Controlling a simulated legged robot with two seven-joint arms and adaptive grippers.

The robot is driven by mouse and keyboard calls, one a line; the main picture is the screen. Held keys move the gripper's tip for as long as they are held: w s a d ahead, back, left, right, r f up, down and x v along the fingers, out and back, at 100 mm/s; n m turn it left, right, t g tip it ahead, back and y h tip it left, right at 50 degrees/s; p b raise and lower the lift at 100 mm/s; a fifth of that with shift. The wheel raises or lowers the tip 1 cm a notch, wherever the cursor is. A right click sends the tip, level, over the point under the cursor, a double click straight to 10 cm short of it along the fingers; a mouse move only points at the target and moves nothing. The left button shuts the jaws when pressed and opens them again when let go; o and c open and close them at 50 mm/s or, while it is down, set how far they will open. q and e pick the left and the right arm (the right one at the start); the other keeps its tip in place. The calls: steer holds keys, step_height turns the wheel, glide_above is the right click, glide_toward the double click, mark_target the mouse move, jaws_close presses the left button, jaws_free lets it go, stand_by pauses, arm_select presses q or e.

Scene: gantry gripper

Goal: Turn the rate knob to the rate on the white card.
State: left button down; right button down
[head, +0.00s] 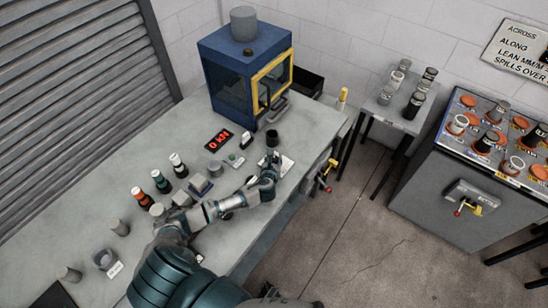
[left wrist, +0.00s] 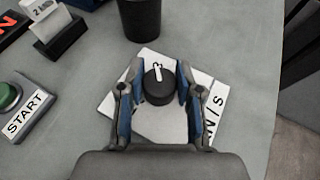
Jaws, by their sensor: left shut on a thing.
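The rate knob (left wrist: 159,88) is a black round knob with a white pointer line, on a white plate (left wrist: 150,122) with partly hidden lettering. In the left wrist view the pointer points up, a little left, near a small dark digit I cannot read surely. My left gripper (left wrist: 160,84) has its two fingers on either side of the knob, shut on it. In the head view this gripper (head: 269,166) is over the plate (head: 287,164) and hides the knob. A white card (left wrist: 46,10) stands in a black holder; a "2" shows, the rest is cut off.
A green START button (left wrist: 10,97) is left of the plate. A red display (head: 217,141) reads "0 kN". A blue cabinet with a yellow-framed door (head: 270,80) stands behind. Several capped bottles (head: 161,181) stand at left. A dark cylinder (left wrist: 140,18) is just beyond the plate.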

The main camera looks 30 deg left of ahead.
arm_select(q)
steer(key=shift+d+r+n+g+y+p, duration=0.1)
steer(key=shift+n+g+y+p, duration=0.4)
steer(key=shift+n+y+p, duration=0.3)
steer(key=shift+n+g+y+p, duration=0.3)
steer(key=shift+n+y+p, duration=0.1)
steer(key=shift+n+y, duration=0.1)
steer(key=shift+n+g+y+p, duration=0.5)
steer(key=shift+n+g+y, duration=0.2)
steer(key=shift+n+y, duration=0.2)
steer(key=shift+d+f+n+g+y, duration=0.1)
steer(key=shift+f+n+g+y, duration=0.1)
steer(key=shift+n+g+y, duration=1)
steer(key=shift+n+g, duration=0.4)
steer(key=shift+n, duration=0.1)
steer(key=shift+f+n+g+y+b, duration=0.1)
steer(key=shift+n+g+y+b, duration=0.3)
steer(key=shift+n+g, duration=0.7)
arm_select(e)
steer(key=shift+s+d+r, duration=0.15)
steer(key=shift+s+r, duration=0.1)
steer(key=shift+s, duration=0.45)
steer(key=shift+s+d+r, duration=0.15)
steer(key=shift+s+r, duration=0.1)
steer(key=shift+s, duration=0.45)
steer(key=shift+s+d+r, duration=0.15)
steer(key=shift+s+r, duration=0.1)
steer(key=shift+s, duration=0.45)
arm_select(q)
steer(key=shift+g, duration=0.3)
